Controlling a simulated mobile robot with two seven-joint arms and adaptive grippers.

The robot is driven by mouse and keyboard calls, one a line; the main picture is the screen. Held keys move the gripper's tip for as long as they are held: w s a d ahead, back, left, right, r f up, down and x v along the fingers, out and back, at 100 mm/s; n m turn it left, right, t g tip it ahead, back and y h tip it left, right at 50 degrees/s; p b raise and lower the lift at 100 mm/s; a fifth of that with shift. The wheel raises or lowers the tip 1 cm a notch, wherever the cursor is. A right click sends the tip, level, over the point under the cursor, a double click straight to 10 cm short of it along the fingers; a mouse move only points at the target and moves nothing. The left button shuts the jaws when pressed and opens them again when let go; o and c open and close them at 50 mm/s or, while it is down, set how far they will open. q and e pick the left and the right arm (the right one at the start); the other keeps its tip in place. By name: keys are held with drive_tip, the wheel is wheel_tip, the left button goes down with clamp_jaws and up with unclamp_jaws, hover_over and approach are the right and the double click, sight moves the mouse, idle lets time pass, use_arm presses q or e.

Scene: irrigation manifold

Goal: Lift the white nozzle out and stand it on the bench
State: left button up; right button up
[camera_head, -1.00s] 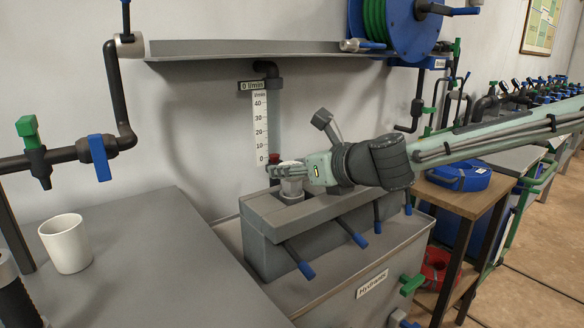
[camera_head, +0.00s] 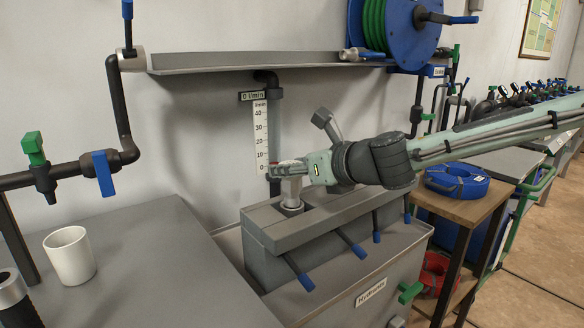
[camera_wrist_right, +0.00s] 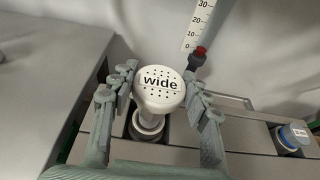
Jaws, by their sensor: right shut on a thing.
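The white nozzle (camera_wrist_right: 160,88) has a round perforated face marked "wide" in the right wrist view. My right gripper (camera_wrist_right: 162,92) has its fingers on both sides of the nozzle head and is shut on it. In the head view my right gripper (camera_head: 287,170) holds the nozzle (camera_head: 292,190) upright over the grey block (camera_head: 262,236). The nozzle's lower end is at a square opening in the block; I cannot tell whether it is clear of it. The grey bench (camera_head: 160,265) lies to the left. My left gripper is not in view.
A blue-ringed part (camera_wrist_right: 292,137) sits in another opening. Blue-tipped levers (camera_head: 350,243) project from the block's front. A flow gauge (camera_head: 261,135) stands behind.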

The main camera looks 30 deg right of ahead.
drive_tip(key=shift+r+p, duration=1.05)
drive_tip(key=shift+r, duration=0.45)
drive_tip(key=shift+r, duration=0.15)
drive_tip(key=shift+r, duration=0.1)
drive_tip(key=shift+r, duration=1.4)
